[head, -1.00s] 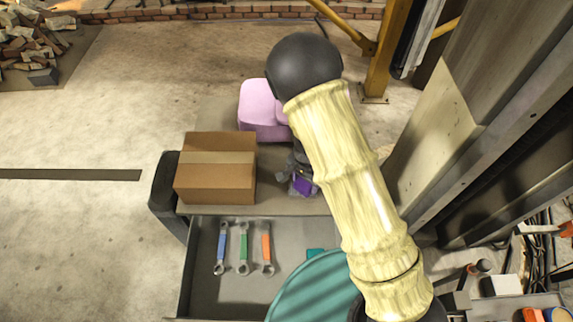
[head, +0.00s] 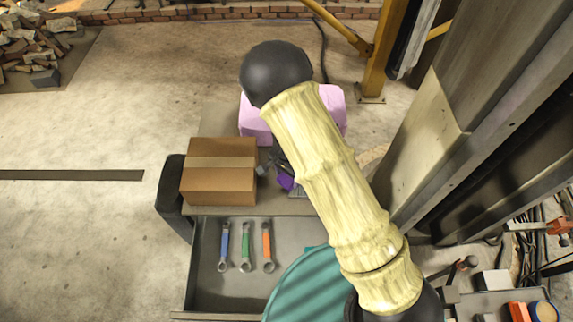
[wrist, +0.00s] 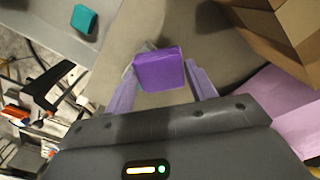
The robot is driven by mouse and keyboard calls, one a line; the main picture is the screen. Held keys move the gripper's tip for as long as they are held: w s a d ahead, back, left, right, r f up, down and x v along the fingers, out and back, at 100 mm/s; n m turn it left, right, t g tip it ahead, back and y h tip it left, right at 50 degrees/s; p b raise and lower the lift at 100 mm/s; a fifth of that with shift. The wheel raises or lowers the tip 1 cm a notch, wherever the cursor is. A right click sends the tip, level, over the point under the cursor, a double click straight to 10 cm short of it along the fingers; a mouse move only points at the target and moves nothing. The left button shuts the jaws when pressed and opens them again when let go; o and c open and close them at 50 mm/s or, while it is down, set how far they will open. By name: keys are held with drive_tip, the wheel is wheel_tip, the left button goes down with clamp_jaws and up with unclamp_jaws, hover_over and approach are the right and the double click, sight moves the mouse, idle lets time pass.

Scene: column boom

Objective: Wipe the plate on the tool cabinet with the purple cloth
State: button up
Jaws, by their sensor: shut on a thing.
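The purple cloth (wrist: 158,70) is a small folded block between the fingers of my gripper (wrist: 160,78) in the wrist view. My gripper is shut on it. In the head view the cloth (head: 286,183) shows just right of the cardboard box, low over the tool cabinet top (head: 225,211), with my gripper (head: 274,168) partly hidden behind my arm. A small grey piece (wrist: 130,72) shows beside the cloth in the wrist view; I cannot tell whether it is the plate. I cannot tell whether the cloth touches the surface.
A cardboard box (head: 219,175) stands close left of my gripper. A pink object (head: 255,120) is behind. The open drawer (head: 205,285) in front holds blue, green and orange wrenches (head: 245,245); a teal block (wrist: 84,20) shows in the wrist view. A metal column (head: 440,130) rises at right.

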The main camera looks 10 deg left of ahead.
sight(286, 180)
drive_tip(key=shift+a+r+p, duration=0.1)
drive_tip(key=shift+r+p, duration=0.2)
drive_tip(key=shift+r, duration=0.3)
drive_tip(key=shift+s+a+r+p, duration=0.1)
drive_tip(key=shift+s+r+p, duration=0.2)
drive_tip(key=shift+r+p, duration=0.45)
drive_tip(key=shift+r, duration=0.35)
drive_tip(key=shift+w+r, duration=0.15)
